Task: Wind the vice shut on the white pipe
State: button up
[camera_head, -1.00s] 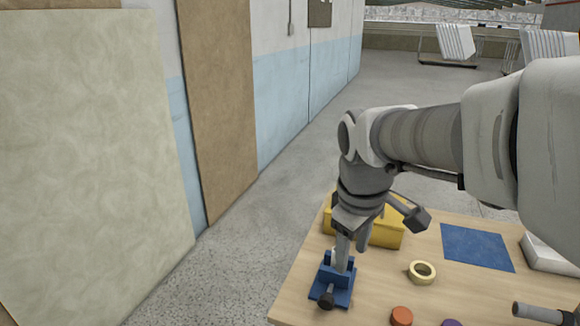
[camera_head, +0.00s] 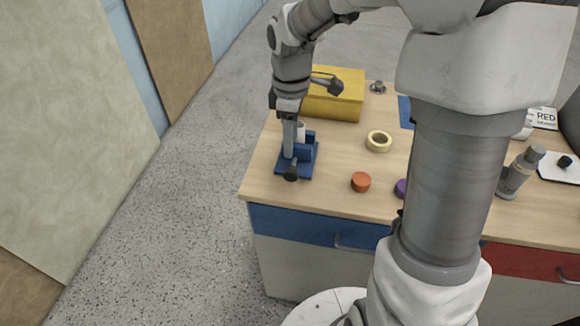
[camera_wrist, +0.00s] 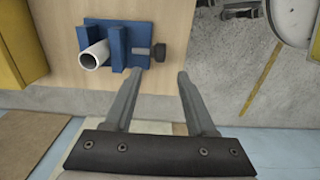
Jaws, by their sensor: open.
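The blue vice (camera_head: 309,158) stands at the left front corner of the wooden workbench. It also shows in the wrist view (camera_wrist: 117,43). The white pipe (camera_wrist: 95,54) stands between its jaws, and its open end shows; I cannot tell whether both jaws touch it. In the head view the pipe (camera_head: 300,131) is partly hidden behind my gripper. The vice's dark knob (camera_wrist: 158,52) sits at the screw end. My gripper (camera_wrist: 160,76) is open and empty, with one fingertip on each side of the knob's line and the knob just beyond the tips. My gripper (camera_head: 289,152) points down at the vice.
A yellow box (camera_head: 338,97) stands close behind the vice. A tape roll (camera_head: 379,141), an orange disc (camera_head: 361,181) and a purple disc (camera_head: 401,188) lie to the right. The bench's blue drawer front (camera_head: 300,226) is below. Bare floor lies left of the bench.

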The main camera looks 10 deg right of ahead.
aim_at(291, 170)
notch_tip(291, 170, down, 10)
jog(key=shift+f+b, duration=0.25)
jog(key=shift+b, duration=0.25)
grip_shut()
